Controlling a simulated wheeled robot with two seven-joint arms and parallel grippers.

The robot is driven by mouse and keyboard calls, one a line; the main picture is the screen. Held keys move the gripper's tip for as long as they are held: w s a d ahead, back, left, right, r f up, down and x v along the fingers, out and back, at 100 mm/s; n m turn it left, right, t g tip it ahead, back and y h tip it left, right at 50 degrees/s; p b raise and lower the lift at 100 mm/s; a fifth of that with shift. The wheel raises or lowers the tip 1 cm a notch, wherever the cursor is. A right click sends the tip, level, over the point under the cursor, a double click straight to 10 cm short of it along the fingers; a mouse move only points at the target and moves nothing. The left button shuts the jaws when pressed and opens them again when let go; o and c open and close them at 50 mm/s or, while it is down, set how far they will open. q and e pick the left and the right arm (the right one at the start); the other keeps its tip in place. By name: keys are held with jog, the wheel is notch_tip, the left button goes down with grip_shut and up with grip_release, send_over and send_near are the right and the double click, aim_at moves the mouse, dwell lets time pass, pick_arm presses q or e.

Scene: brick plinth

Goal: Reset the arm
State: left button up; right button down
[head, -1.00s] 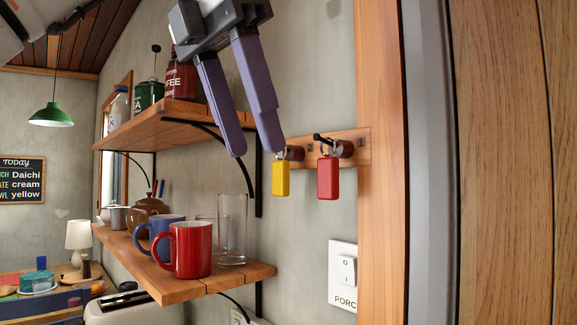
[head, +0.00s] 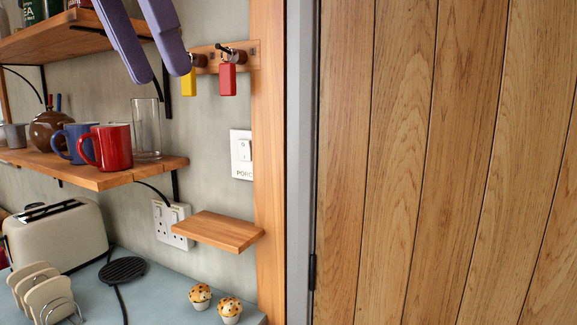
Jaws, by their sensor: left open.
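My left gripper (head: 168,80) comes in at the top of the head view, its two purple fingers apart and nothing between them. Its body is cut off by the top edge. The fingers hang in front of the wooden key rack (head: 240,57) and the wall. A yellow tag (head: 189,83) and a red tag (head: 228,79) hang from the rack. The right fingertip overlaps the yellow tag in the picture; I cannot tell whether they touch. My right gripper is not in view.
The upper shelf (head: 60,38) and the lower shelf (head: 150,170) with red mug (head: 107,147), blue mug (head: 75,140) and glass (head: 146,128) are at left. Below are a toaster (head: 57,236), toast rack (head: 47,295), small shelf (head: 218,230) and two muffins (head: 200,296). A wooden door (head: 430,170) fills the right.

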pick_arm(q)
jog(key=w+d+f+n+g+h, duration=0.3)
jog(key=d+f+n+g+h, duration=0.25)
jog(key=d+f+h, duration=1.85)
jog(key=w+a+f+n+t+y, duration=0.1)
jog(key=a+f+n+t+y, duration=0.2)
jog(key=f+n+t+y, duration=0.5)
jog(key=w+a+f+n+t+y, duration=0.2)
jog(key=a+f+n+t+y, duration=0.15)
jog(key=f+n, duration=0.75)
jog(key=w+a+f+n+t+y, duration=0.1)
jog(key=a+f+n+t+y, duration=0.3)
jog(key=f+n+t, duration=0.55)
jog(key=s+a+f+n+g+y, duration=0.2)
jog(key=s+a+f+g+y, duration=0.1)
jog(key=s+a+f, duration=0.2)
jog(key=s+a+f+n+g+y, duration=0.2)
jog(key=s+a+f+g+y, duration=0.1)
jog(key=s+f, duration=0.7)
jog(key=s+a+f+n+g+y, duration=0.2)
jog(key=s+a+f, duration=0.5)
jog(key=f, duration=0.4)
jog(key=shift+s+a+g+y, duration=0.4)
jog(key=shift+s+g+y, duration=0.25)
jog(key=shift+g, duration=0.5)
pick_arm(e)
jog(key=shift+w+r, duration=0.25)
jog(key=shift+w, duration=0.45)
pick_arm(q)
jog(key=shift+f, duration=0.1)
